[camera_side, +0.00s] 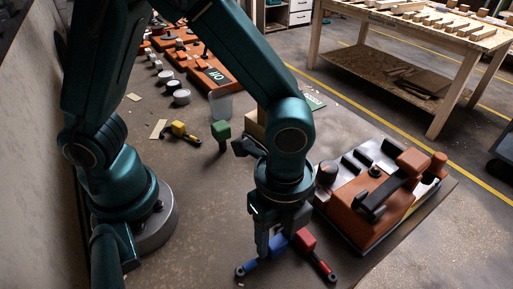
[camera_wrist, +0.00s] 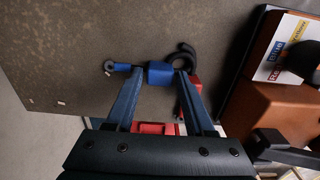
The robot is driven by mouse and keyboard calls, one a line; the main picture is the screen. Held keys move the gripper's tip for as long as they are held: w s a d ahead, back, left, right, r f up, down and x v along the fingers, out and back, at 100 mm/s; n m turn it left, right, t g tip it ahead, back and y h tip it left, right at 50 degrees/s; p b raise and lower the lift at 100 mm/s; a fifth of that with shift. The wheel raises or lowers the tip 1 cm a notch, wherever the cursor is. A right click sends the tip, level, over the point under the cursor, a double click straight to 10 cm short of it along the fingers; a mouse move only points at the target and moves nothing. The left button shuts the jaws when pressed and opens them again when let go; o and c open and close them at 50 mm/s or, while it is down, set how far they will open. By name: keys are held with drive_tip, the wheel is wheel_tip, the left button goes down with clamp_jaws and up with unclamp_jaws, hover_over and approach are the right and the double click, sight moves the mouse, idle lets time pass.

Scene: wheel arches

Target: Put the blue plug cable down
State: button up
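The blue plug cable lies low at the front of the table, its blue block (camera_side: 278,246) under my gripper and a thin end with a dark ring reaching left. In the wrist view its block (camera_wrist: 160,73) sits between my fingertips. My gripper (camera_side: 279,238) points down, fingers apart on either side of the block. The fingertips (camera_wrist: 160,76) seem to have narrow gaps to it. The block appears to be on or very close to the table; exact contact is hard to see.
A red plug cable (camera_side: 305,239) lies right beside the blue one, partly behind my right finger in the wrist view. An orange-brown fixture on a dark tray (camera_side: 365,245) stands to the right. Table to the left is clear.

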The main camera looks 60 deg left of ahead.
sight(277, 240)
wheel_tip(277, 240, up, 10)
drive_tip(key=s+a+r+n+t, duration=0.1)
drive_tip(key=a+n+t, duration=0.1)
drive_tip(key=a+n, duration=0.5)
drive_tip(key=s+a+r+n+t, duration=0.1)
drive_tip(key=a+r+n+t, duration=0.1)
drive_tip(key=a+n, duration=0.5)
drive_tip(key=n+t, duration=0.1)
drive_tip(key=n, duration=0.3)
drive_tip(key=shift+a+r+t, duration=0.25)
drive_tip(key=shift+r+t, duration=0.05)
